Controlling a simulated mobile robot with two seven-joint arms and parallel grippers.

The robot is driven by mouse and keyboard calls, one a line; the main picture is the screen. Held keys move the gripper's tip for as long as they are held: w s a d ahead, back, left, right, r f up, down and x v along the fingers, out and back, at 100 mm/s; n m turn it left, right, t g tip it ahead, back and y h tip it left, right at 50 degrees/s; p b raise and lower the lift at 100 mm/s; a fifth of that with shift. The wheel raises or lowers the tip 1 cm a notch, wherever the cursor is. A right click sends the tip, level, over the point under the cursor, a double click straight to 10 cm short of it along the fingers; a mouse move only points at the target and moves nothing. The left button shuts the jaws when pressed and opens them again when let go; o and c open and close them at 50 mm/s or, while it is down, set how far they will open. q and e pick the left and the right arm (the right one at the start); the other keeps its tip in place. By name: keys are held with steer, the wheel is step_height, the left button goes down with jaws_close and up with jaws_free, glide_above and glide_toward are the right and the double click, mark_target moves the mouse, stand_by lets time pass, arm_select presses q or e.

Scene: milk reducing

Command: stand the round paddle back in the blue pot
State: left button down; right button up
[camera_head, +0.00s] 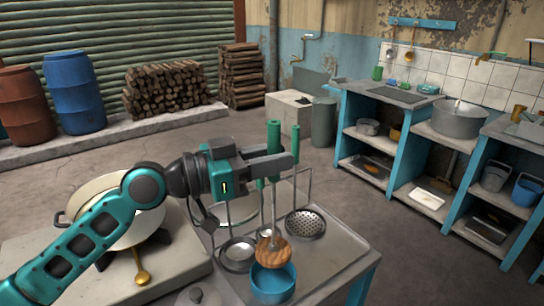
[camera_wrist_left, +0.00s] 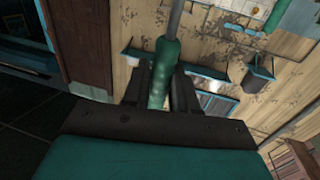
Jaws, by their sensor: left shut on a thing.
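The round paddle has a green handle, a thin metal shaft and a round wooden head (camera_head: 272,251). My left gripper (camera_head: 283,162) is shut on its green handle, which also shows between the fingers in the left wrist view (camera_wrist_left: 161,80). The paddle hangs upright with its head down. The blue pot (camera_head: 273,286) stands near the front corner of the metal table. The wooden head overlaps the pot's far rim in the head view; I cannot tell whether it is above, behind or partly inside the pot. My right gripper is not in view.
A wire rack on the metal table (camera_head: 345,245) holds a perforated skimmer (camera_head: 305,223) and a ladle (camera_head: 238,256) close beside the paddle.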

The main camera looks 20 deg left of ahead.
mark_target(272, 179)
arm_select(q)
steer(key=shift+f+b, duration=1.85)
steer(key=shift+f, duration=0.65)
step_height(272, 179, down, 4)
steer(key=b, duration=0.4)
steer(key=c, duration=1.1)
jaws_free()
steer(key=o, duration=0.3)
steer(key=shift+f, duration=0.1)
